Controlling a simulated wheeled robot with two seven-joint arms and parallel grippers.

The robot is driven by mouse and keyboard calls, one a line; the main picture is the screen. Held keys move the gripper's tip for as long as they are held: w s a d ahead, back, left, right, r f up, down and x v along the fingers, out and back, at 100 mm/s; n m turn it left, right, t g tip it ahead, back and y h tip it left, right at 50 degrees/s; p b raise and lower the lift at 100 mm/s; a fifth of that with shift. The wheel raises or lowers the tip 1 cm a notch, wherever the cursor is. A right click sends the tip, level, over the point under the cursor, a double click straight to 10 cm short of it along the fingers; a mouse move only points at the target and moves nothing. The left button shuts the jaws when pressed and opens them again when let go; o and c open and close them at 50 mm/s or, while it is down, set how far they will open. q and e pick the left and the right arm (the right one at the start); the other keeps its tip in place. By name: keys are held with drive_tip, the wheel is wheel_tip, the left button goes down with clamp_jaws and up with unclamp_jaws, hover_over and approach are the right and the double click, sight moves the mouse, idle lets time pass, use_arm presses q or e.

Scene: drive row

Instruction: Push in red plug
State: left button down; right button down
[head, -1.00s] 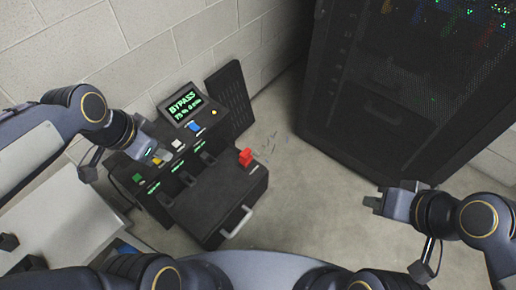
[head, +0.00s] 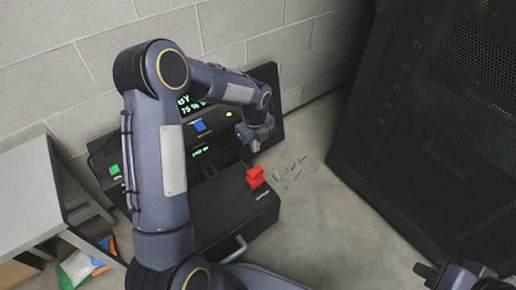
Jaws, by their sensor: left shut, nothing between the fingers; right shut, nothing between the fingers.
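The red plug (head: 255,177) sits on the top right part of a low black unit's front module (head: 215,212). It stands up from the surface; I cannot tell how deep it is seated. My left gripper (head: 246,144) is shut and empty. It shows just above the plug in the picture, apart from it, over the unit's right side. My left arm hides much of the unit's left and its screen. My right gripper (head: 428,270) is shut and empty, low at the right over the floor, far from the plug.
A lit screen (head: 190,103), a blue button (head: 199,126) and a green button (head: 115,169) show on the unit. A dark rack cabinet (head: 425,150) stands at the right. A grey table (head: 35,195) is at the left. Floor between unit and cabinet is mostly clear, with small scraps.

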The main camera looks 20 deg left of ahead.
sight(255, 171)
use_arm(q)
wheel_tip(255, 171, down, 11)
drive_tip(key=b, duration=0.4)
drive_tip(key=shift+r, duration=0.1)
drive_tip(key=shift+f, duration=0.2)
wheel_tip(255, 171, down, 4)
drive_tip(key=shift+r+b, duration=0.1)
drive_tip(key=shift+b, duration=0.9)
drive_tip(key=shift+s, duration=0.1)
wheel_tip(255, 171, up, 8)
drive_tip(key=p, duration=0.3)
drive_tip(key=shift+p, duration=0.35)
drive_tip(key=shift+r, duration=0.2)
